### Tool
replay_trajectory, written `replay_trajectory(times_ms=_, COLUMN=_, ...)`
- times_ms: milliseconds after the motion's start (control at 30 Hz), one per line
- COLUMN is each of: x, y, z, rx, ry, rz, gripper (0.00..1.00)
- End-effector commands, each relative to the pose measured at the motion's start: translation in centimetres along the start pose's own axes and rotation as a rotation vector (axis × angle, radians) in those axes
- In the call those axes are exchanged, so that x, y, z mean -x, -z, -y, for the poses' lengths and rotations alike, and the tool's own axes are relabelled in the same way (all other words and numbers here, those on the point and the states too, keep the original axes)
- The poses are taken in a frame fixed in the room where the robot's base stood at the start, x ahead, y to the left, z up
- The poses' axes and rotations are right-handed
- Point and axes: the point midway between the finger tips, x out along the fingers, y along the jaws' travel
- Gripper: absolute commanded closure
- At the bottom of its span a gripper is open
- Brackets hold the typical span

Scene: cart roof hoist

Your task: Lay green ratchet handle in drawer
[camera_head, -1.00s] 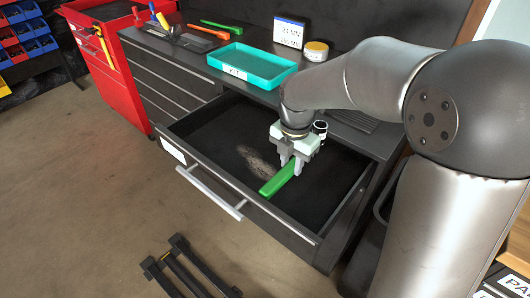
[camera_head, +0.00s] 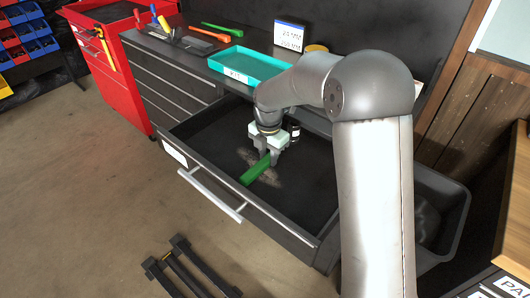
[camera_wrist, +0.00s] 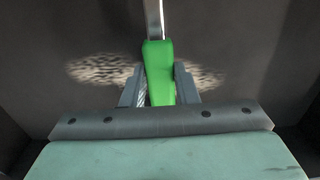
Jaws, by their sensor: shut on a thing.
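The green ratchet handle (camera_head: 255,170) is held by my gripper (camera_head: 266,158), inside the outline of the open drawer (camera_head: 282,226). In the wrist view the green handle (camera_wrist: 158,72) sits between the two fingers of my gripper (camera_wrist: 160,88), with a silver shaft running out toward the top. The dark drawer floor lies under it, with a pale speckled patch on either side of the handle. I cannot tell whether the handle touches the floor. The handle's far end is hidden behind the gripper in the head view.
A teal tray (camera_head: 251,65) stands on the cabinet top, with green (camera_head: 222,30) and orange (camera_head: 205,34) tools behind it. A red tool cart (camera_head: 112,70) is at left. A black bin (camera_head: 445,215) stands at right. A black frame (camera_head: 190,270) lies on the floor.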

Motion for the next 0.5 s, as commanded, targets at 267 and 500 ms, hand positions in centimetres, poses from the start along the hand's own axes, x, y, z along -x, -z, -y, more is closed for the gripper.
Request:
replay_trajectory(times_ms=267, x=-1.1, y=-0.6, z=-1.8, rx=0.0, ry=0.0, rz=0.0, gripper=1.0)
replay_trajectory(times_ms=500, x=-1.2, y=-0.6, z=-1.8, rx=0.0, ry=-0.001, rz=0.0, gripper=1.0)
